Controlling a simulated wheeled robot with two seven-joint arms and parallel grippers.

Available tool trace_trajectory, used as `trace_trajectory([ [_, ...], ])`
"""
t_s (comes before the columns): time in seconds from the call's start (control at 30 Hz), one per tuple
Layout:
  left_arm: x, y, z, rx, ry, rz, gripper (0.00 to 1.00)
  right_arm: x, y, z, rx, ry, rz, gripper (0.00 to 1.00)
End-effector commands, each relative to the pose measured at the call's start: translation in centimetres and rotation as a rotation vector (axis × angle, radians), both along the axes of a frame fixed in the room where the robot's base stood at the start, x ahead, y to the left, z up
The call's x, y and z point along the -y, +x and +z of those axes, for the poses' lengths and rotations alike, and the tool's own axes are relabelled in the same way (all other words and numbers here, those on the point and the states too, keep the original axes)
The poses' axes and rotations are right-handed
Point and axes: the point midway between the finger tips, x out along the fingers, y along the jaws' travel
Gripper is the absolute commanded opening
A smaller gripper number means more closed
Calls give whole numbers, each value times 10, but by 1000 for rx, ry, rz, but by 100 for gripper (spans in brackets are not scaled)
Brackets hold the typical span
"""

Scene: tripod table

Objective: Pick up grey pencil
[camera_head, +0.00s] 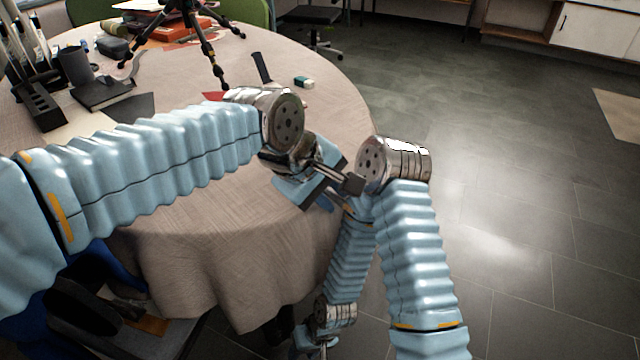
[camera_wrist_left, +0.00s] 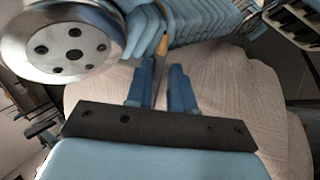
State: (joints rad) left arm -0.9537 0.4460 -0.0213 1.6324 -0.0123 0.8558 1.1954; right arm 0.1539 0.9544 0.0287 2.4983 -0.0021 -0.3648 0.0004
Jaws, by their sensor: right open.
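I cannot make out a grey pencil for certain in either view. My left gripper (camera_head: 343,190) hangs over the table's right edge, close beside my right arm. In the left wrist view its two blue fingers (camera_wrist_left: 162,75) stand apart. A thin strip with an orange end shows by the gap; I cannot tell whether it is a pencil or a marking on my arm. My right gripper (camera_head: 322,347) is low at the bottom of the head view, below the tabletop and beside the hanging cloth. Its fingers are small and partly cut off.
The round table (camera_head: 330,105) has a beige cloth. A black tripod (camera_head: 198,40), a dark cup (camera_head: 74,66), a dark notebook (camera_head: 102,95) and a small eraser (camera_head: 304,82) stand or lie on it. A dark chair (camera_head: 312,16) is behind. The floor at right is clear.

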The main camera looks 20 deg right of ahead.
Motion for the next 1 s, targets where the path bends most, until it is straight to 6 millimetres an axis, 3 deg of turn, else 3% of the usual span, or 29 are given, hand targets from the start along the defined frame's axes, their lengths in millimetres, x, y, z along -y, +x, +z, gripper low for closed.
trace_trajectory([
  [0.03,0,0,0,0,0,0,14,0,0,0,0,0,0,42],
  [0.13,0,0,0,0,1,0,0,0,0,0,0,0,0,42],
  [0.63,0,0,5,-2,3,-1,0,0,0,2,0,0,0,42],
  [0.87,0,1,39,2,-3,1,0,0,0,8,0,0,1,42],
  [1.0,7,-25,68,4,-3,-4,0,0,0,10,0,1,1,42],
])
